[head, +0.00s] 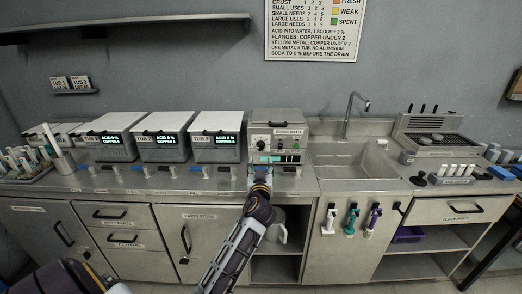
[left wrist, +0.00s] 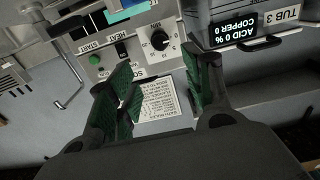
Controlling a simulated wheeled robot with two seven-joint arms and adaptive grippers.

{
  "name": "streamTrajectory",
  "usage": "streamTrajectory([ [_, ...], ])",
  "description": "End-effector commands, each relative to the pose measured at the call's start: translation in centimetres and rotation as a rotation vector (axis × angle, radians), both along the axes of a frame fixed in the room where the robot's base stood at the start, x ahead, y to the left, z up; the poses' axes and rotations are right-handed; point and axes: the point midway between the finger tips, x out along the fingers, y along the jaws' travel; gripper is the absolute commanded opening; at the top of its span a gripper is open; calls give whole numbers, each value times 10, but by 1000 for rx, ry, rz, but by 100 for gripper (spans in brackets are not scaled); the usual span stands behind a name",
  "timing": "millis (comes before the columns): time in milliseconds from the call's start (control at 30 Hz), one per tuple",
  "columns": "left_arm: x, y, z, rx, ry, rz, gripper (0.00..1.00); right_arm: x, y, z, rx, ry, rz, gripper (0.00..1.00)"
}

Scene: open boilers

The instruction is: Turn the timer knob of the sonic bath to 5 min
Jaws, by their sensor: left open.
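The sonic bath (head: 290,127) is a grey box at the back of the counter, left of the sink. Its front panel carries the round timer knob (head: 261,145), which shows larger in the left wrist view (left wrist: 161,41) with a printed minute scale around it. Its exact setting is too small to read. My left gripper (head: 261,172) is in front of the panel, below the knob. In the left wrist view the gripper's green-padded fingers (left wrist: 160,75) are spread apart with nothing between them. The knob lies beyond the fingertips, apart from them. My right gripper is not in view.
HEAT and START controls (left wrist: 122,50) sit beside the knob.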

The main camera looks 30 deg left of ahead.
Motion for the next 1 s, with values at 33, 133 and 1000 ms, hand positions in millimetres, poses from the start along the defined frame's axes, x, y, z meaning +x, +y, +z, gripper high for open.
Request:
streamTrajectory([
  [33, 2, 2, 1, 1, -1, 0, 50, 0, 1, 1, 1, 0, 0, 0],
  [133, 8, 5, 1, 1, 0, 0, 50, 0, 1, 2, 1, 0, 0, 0],
  [1000, 80, 49, 1, 1, 0, 0, 50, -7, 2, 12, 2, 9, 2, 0],
])
